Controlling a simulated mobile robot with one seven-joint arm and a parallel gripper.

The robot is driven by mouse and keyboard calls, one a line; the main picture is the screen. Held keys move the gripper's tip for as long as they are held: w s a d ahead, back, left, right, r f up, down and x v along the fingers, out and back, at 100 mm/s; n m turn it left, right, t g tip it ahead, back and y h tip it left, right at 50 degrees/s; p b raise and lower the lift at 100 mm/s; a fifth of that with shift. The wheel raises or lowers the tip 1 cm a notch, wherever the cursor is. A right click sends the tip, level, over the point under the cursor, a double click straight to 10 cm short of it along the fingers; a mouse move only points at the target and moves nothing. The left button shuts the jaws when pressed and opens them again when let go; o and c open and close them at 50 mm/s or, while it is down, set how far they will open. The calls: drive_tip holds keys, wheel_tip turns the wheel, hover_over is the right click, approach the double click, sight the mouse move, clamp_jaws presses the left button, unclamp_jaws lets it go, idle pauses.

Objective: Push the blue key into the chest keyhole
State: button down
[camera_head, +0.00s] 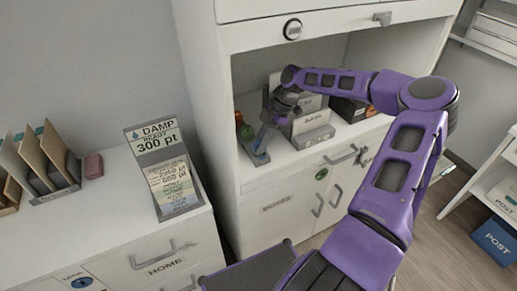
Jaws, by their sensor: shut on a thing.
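My gripper (274,114) is inside the open shelf bay of the white desk, reaching in from the right. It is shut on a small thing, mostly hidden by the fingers. A narrow blue-grey piece (264,137) shows just below the fingers; it may be the blue key, but it is too small to tell. It runs down towards a low blue-grey tray (259,158) at the bay's left front. I cannot make out the chest or its keyhole for certain. Grey labelled boxes (312,124) stand just right of my gripper.
Small orange and green round things (246,131) sit at the bay's left. A dark box (348,108) stands further right. The bay's left wall (211,130) is close to my gripper. A left cabinet holds a sign stand (160,170) and a card rack (45,190).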

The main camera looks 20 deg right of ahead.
sight(257, 142)
drive_tip(key=shift+r+p, duration=1)
drive_tip(key=shift+r, duration=0.65)
drive_tip(key=shift+s, duration=0.15)
